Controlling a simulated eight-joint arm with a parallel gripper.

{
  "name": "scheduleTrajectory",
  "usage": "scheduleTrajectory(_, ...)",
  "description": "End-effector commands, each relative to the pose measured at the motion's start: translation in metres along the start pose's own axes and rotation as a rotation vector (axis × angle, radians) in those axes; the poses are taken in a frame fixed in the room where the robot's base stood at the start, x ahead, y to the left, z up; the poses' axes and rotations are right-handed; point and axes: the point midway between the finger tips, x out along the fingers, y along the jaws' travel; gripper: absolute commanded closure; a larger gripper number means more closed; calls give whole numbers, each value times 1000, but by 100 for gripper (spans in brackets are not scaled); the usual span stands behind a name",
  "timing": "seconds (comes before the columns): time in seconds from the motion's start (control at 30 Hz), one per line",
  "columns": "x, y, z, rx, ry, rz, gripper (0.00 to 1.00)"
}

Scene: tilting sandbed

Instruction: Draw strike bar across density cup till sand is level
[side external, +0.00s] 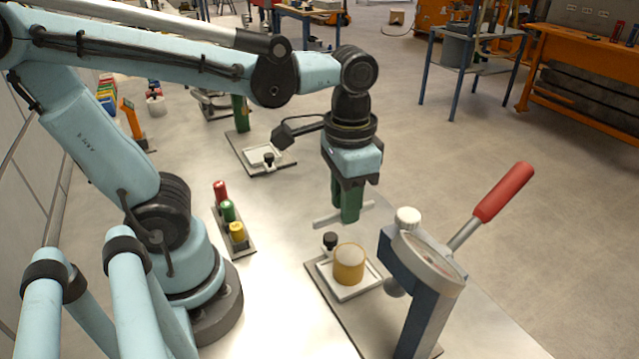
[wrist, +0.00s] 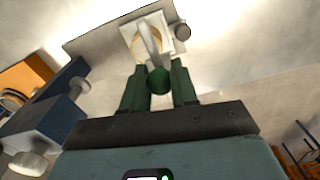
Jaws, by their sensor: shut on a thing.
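The density cup (side external: 349,268) is a yellow cup with pale sand at its top, standing upright on a white square tray. In the wrist view, the cup (wrist: 136,42) is partly covered by the bar. My gripper (side external: 347,214) has green fingers and is shut on the strike bar (side external: 326,221), a thin grey bar held crosswise. In the side view the bar shows behind and above the cup, apart from it. In the wrist view my gripper (wrist: 159,82) closes around a round green grip, with the pale bar (wrist: 151,42) beyond it.
The white tray (side external: 347,293) sits on a grey plate beside a black knob (side external: 330,240). A dial stand (side external: 425,290) with a red lever (side external: 503,191) rises close on the right. Red, green and yellow cylinders (side external: 228,211) stand left. Another tray (side external: 264,153) lies behind.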

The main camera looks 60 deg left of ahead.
Motion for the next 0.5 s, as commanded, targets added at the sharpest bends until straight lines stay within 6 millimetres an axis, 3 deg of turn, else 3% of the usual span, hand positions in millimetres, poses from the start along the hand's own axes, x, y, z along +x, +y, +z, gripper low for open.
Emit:
scheduleTrajectory(0.27,2,0,0,0,0,0,99)
scheduleTrajectory(0.5,18,-1,0,0,0,0,99)
